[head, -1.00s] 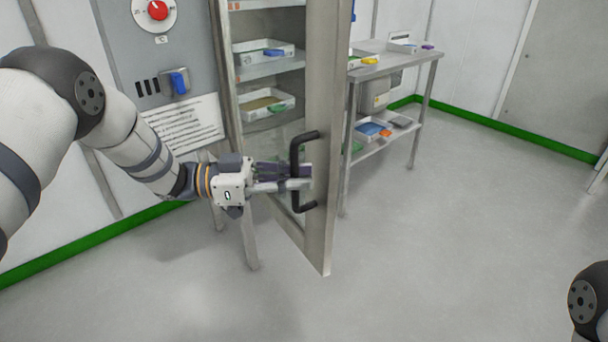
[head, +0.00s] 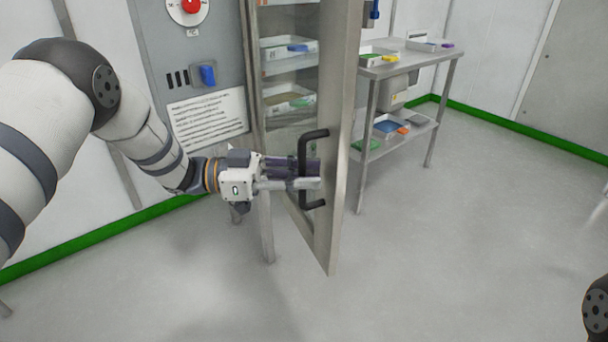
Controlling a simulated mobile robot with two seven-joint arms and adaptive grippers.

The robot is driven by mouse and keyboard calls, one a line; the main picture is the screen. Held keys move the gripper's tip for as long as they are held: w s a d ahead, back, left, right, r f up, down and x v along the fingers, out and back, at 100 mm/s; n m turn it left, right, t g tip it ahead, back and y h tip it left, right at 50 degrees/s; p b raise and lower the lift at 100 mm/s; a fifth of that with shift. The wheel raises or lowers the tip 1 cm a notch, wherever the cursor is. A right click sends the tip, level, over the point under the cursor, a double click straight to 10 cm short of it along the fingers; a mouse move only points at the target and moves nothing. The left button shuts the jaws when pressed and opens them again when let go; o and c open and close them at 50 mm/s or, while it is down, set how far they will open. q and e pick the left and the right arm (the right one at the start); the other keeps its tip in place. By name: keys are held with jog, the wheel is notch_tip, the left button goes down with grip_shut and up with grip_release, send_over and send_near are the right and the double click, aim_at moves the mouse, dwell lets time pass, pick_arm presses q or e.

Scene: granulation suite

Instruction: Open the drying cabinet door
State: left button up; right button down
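The drying cabinet door (head: 345,130), a metal frame with a glass panel, stands ajar. Its free edge is swung out from the cabinet towards me. A black D-shaped handle (head: 318,136) is on the door's frame. My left gripper (head: 312,178) reaches in from the left with its fingers around the handle's upright bar and looks shut on it. The exact finger contact is partly hidden. Shelves with white trays (head: 290,48) show behind the glass. My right gripper is out of view; only a piece of my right arm shows at the lower right corner.
A grey control panel (head: 160,50) with a red knob (head: 191,6) and blue switch (head: 207,75) is left of the door. A steel table (head: 400,66) with trays stands behind and right of it. The floor (head: 450,250) in front is clear.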

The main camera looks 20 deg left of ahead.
pick_arm(q)
jog(key=v, duration=1.2)
